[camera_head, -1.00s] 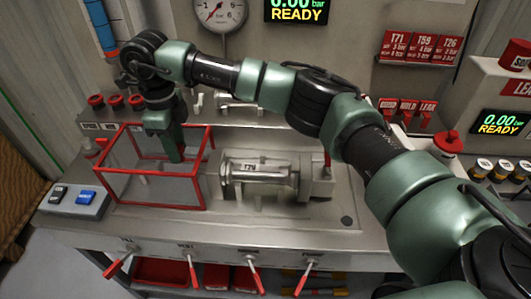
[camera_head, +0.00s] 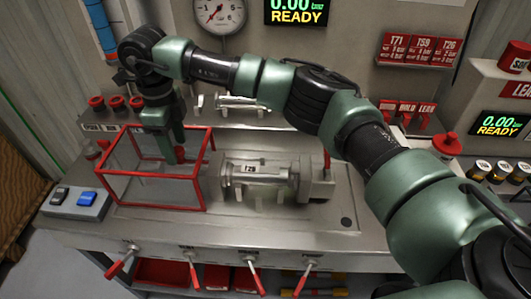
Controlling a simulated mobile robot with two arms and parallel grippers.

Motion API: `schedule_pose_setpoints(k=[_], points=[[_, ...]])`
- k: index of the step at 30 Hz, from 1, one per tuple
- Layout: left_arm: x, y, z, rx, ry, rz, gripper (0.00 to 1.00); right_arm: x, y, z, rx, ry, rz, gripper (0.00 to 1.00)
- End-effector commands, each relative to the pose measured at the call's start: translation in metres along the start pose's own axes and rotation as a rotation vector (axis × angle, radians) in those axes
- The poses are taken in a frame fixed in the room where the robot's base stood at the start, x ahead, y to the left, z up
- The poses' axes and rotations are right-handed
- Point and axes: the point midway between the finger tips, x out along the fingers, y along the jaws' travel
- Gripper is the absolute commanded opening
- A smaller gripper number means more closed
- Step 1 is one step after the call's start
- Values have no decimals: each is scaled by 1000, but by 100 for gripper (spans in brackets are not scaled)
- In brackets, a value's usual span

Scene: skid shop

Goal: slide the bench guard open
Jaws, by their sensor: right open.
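The bench guard (camera_head: 152,175) is a clear box with a red frame, standing at the left of the steel bench. To its right a metal cylinder fixture labelled T29 (camera_head: 252,169) lies on the bench, outside the guard. My right arm reaches across from the right. My right gripper (camera_head: 178,158) points down at the guard's back, beside the upper red rail; its fingertips are open. Whether it touches the rail cannot be told. My left gripper is not in view.
A switch box with a blue button (camera_head: 87,199) sits on the bench's left front corner. Red-handled levers (camera_head: 192,274) line the front edge. Red knobs (camera_head: 116,103) stand behind the guard. Bare bench top (camera_head: 270,222) lies in front of the fixture.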

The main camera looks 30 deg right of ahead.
Motion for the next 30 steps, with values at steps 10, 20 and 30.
schedule_pose_setpoints(k=[10,20,30], points=[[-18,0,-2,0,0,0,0,-31,0,0,0,0,-2,55],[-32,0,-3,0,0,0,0,-57,0,0,0,-1,-1,55],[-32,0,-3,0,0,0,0,-60,0,0,0,0,-1,55]])
